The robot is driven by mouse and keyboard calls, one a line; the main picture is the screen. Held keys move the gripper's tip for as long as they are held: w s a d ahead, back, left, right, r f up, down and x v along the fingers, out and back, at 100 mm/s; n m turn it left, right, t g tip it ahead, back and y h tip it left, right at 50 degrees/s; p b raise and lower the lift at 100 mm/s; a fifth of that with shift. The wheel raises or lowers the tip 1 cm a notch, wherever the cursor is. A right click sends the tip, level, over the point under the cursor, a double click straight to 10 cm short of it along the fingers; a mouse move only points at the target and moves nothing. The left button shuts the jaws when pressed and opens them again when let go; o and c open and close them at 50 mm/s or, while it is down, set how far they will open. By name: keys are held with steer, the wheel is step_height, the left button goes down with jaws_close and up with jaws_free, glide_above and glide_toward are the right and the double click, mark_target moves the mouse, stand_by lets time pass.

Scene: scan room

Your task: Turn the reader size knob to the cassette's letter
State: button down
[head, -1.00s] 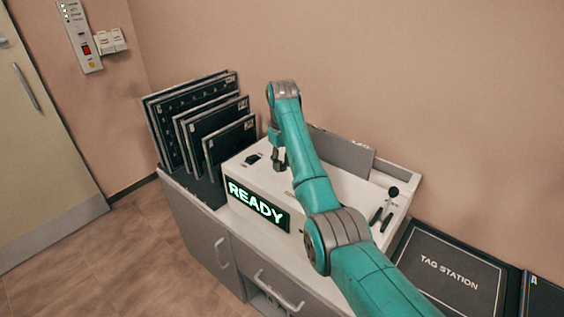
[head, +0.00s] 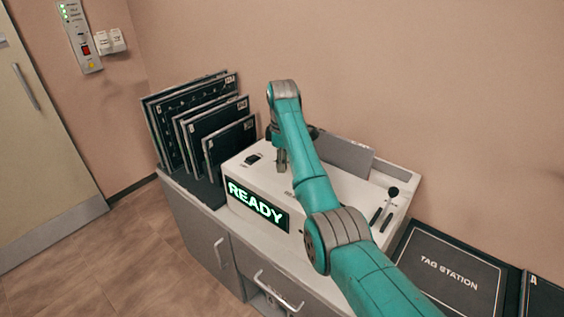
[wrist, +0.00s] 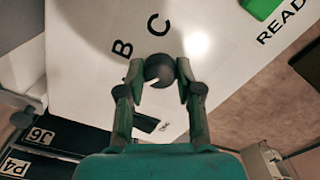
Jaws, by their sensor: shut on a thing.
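The round dark size knob (wrist: 159,69) sits on the reader's white top between the two fingers of my gripper (wrist: 160,68). The fingers are shut on its sides. A white mark shows on the knob's lower left part in the wrist view; which letter it points to is unclear. In the head view my gripper (head: 282,160) points down at the white reader (head: 325,205), and my arm hides the knob. A grey cassette (head: 347,156) stands at the reader's back; I cannot read its letter.
The reader's front display (head: 257,205) shows READY. Several dark cassettes (head: 228,146) stand in a rack to the left. A black-knobbed lever (head: 393,192) is at the reader's right end. A black TAG STATION pad (head: 450,268) lies to the right. A green patch (wrist: 262,8) shows near READY.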

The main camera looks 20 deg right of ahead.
steer(key=shift+n, duration=0.3)
steer(key=c, duration=0.8)
jaws_free()
steer(key=shift+o, duration=0.2)
